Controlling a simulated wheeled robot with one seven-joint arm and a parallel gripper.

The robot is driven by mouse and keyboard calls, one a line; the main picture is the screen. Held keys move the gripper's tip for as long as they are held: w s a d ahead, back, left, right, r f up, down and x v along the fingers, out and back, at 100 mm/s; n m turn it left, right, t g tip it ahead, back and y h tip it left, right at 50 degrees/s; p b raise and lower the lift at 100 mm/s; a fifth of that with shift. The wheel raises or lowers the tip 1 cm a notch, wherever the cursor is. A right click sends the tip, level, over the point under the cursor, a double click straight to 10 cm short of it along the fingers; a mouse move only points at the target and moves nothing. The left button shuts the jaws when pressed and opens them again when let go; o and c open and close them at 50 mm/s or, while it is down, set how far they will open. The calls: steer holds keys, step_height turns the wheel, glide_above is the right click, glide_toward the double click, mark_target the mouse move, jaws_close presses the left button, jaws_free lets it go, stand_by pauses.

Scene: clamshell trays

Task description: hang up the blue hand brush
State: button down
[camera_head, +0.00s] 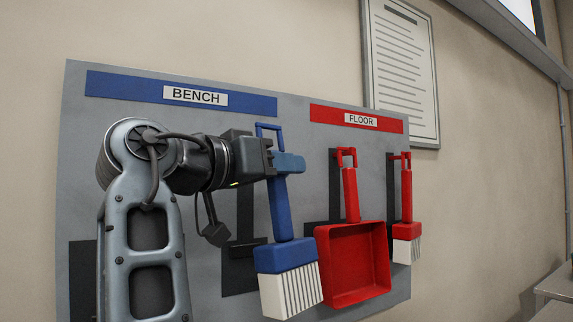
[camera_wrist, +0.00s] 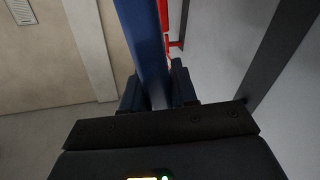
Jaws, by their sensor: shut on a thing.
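The blue hand brush (camera_head: 279,208) has a blue handle with a loop at its top and a blue head with white bristles. It hangs almost upright, slightly tilted, in front of the grey board (camera_head: 300,119). My gripper (camera_head: 288,163) is shut on the upper handle, just below the loop. The handle also shows between the fingers in the wrist view (camera_wrist: 145,45). A dark brush-shaped outline (camera_head: 243,215) lies on the board under the BENCH label (camera_head: 195,96), left of the brush. Whether the loop touches a hook cannot be told; any peg there is hidden.
A red dustpan (camera_head: 352,262) and a red hand brush (camera_head: 406,215) hang under the FLOOR label (camera_head: 361,120), close to the right of the blue brush. A framed notice (camera_head: 402,60) is on the wall. A grey surface (camera_head: 555,285) stands at lower right.

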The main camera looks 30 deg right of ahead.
steer(key=w+f, duration=0.1)
steer(key=w, duration=0.5)
steer(key=shift+w+f, duration=0.25)
steer(key=shift+w, duration=0.05)
stand_by(0.5)
stand_by(0.4)
steer(key=c, duration=0.8)
jaws_free()
